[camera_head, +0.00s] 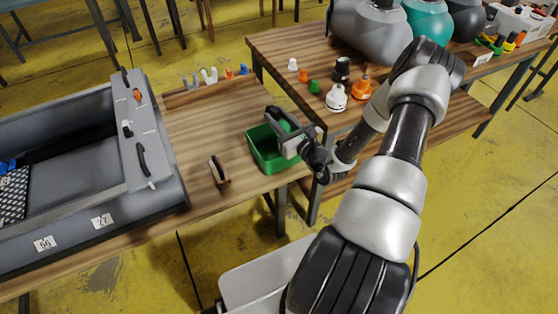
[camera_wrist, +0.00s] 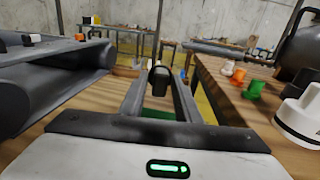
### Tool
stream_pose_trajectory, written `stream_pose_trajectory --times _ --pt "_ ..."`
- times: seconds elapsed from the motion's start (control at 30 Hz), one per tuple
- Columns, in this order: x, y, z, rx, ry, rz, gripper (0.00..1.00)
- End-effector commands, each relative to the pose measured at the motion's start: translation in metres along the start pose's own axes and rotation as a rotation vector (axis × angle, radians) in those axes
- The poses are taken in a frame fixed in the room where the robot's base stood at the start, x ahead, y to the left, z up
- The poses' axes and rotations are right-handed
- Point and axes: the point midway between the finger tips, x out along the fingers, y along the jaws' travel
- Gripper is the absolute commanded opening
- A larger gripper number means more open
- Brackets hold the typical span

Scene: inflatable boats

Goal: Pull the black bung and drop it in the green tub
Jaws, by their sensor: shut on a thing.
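The black bung (camera_wrist: 158,80) is between my gripper's fingertips (camera_wrist: 159,84), at their far end in the wrist view. My gripper (camera_head: 279,122) is shut on it. In the head view the gripper hangs over the green tub (camera_head: 262,157), which stands on the wooden table near its front edge. Green of the tub (camera_wrist: 159,114) also shows between and below the fingers in the wrist view. The fingers hide part of the tub's opening. I cannot tell how high the bung is above the rim.
A grey inflatable boat (camera_head: 65,115) with a control panel lies on the left. A small brown and dark object (camera_head: 218,170) is left of the tub. Several caps and valves, one of them white (camera_head: 336,97), stand on the right-hand table. Small hooks and pegs (camera_head: 209,75) line the back edge.

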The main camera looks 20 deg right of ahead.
Motion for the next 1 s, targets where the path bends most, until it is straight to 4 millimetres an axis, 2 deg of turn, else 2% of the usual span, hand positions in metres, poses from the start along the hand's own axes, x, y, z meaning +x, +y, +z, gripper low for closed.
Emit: stream_pose_trajectory --times 0.03,0.27,0.63,1.0 --pt "0.000 -0.004 -0.007 0.000 -0.001 -0.008 0.00" --pt "0.001 -0.007 -0.020 0.001 -0.001 -0.014 0.00" --pt "0.001 -0.007 -0.062 0.000 0.000 -0.013 0.00" --pt "0.001 -0.007 -0.067 0.000 -0.001 -0.013 0.00"
